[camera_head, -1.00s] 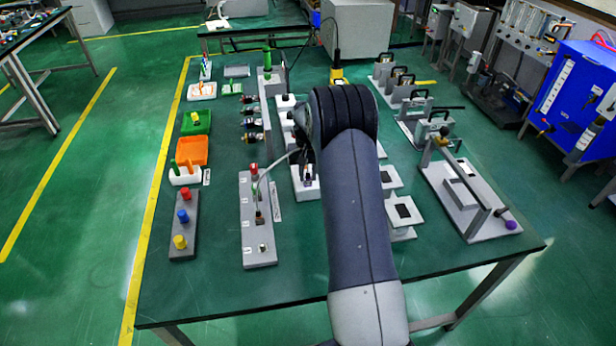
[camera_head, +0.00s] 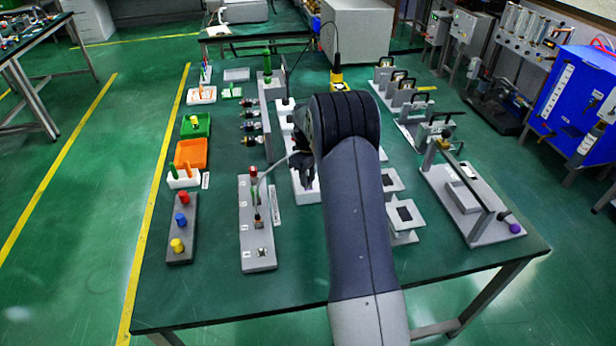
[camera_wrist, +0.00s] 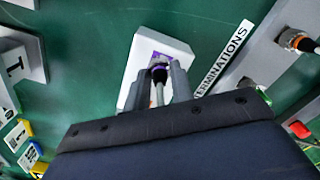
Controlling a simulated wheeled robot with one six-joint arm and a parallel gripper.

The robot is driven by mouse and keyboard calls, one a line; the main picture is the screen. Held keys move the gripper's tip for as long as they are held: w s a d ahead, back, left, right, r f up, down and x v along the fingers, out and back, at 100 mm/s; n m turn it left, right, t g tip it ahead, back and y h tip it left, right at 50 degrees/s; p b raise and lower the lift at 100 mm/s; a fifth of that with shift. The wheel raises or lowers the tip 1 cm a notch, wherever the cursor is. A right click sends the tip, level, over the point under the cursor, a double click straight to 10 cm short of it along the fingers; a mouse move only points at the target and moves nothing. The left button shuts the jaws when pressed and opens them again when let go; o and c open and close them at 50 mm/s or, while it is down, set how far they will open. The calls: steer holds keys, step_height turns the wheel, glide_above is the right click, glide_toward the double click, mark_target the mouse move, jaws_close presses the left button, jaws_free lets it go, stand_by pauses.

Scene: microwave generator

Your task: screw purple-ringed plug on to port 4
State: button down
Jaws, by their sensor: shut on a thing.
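The purple-ringed plug (camera_wrist: 158,73) is between my gripper's fingers (camera_wrist: 160,85) in the wrist view. My gripper is shut on it, and a grey cable end runs back from it between the fingers. A small white block (camera_wrist: 140,62) with a purple patch is right at the plug's tip; I cannot tell whether they touch. In the head view my gripper (camera_head: 303,165) is largely hidden by my arm, and the plug cannot be made out. The long grey port plate (camera_head: 257,238) stands to its left. Its port numbers are too small to read.
A grey cable (camera_head: 268,168) curves from near my gripper to the port plate. An orange bin (camera_head: 190,152) and a dark plate with coloured knobs (camera_head: 182,222) stand at left. A grey apparatus (camera_head: 470,205) stands at right. The table's front is clear.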

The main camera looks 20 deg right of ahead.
steer(key=shift+n, duration=0.3)
steer(key=c, duration=1.2)
jaws_free()
step_height(320, 180, up, 11)
steer(key=shift+b, duration=0.4)
steer(key=shift+f, duration=0.15)
step_height(320, 180, down, 11)
steer(key=shift+r+p, duration=0.1)
steer(key=shift+p, duration=0.35)
